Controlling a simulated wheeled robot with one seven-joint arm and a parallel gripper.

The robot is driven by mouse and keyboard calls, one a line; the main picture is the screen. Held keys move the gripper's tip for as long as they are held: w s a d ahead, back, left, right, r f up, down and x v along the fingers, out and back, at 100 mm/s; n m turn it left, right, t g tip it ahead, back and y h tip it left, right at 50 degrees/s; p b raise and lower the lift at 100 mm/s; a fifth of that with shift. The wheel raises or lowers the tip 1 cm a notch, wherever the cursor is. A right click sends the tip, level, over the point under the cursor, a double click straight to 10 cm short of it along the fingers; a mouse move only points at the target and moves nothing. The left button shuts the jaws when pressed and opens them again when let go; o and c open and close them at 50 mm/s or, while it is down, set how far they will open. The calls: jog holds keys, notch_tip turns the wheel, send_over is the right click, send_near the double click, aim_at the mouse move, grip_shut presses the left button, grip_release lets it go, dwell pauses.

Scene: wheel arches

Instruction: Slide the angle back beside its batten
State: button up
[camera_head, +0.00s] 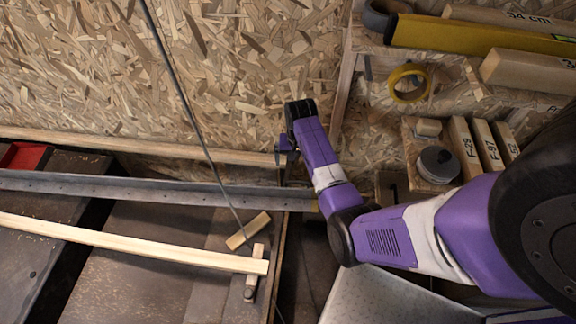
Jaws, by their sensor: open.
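The grey metal angle (150,190), with small holes along it, runs across the bench from the left edge to near the bench's right end. One pale batten (150,147) lies behind it along the chipboard wall, and another pale batten (130,242) lies slanting in front. Gaps show between the angle and both battens. My gripper (285,158) is small in the view, above the right end of the back batten and behind the angle's right end. It is open and appears empty; its fingers are partly hidden and I cannot tell whether they touch anything.
A thin grey rod (190,110) crosses the view over the angle. Short wood blocks (248,230) lie near the front batten's end. A red thing (24,156) is at the far left. Shelves at right hold yellow tape (409,83), labelled blocks (463,146) and a round tin (438,164).

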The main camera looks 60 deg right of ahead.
jog(key=shift+s+a+f+g+y, duration=0.1)
jog(key=shift+s+a+g+y, duration=0.3)
jog(key=shift+s+a, duration=0.4)
jog(key=shift+a+f, duration=0.1)
jog(key=shift+f, duration=0.25)
notch_tip(320, 180, down, 7)
jog(key=shift+f+b, duration=0.1)
jog(key=shift+b, duration=0.85)
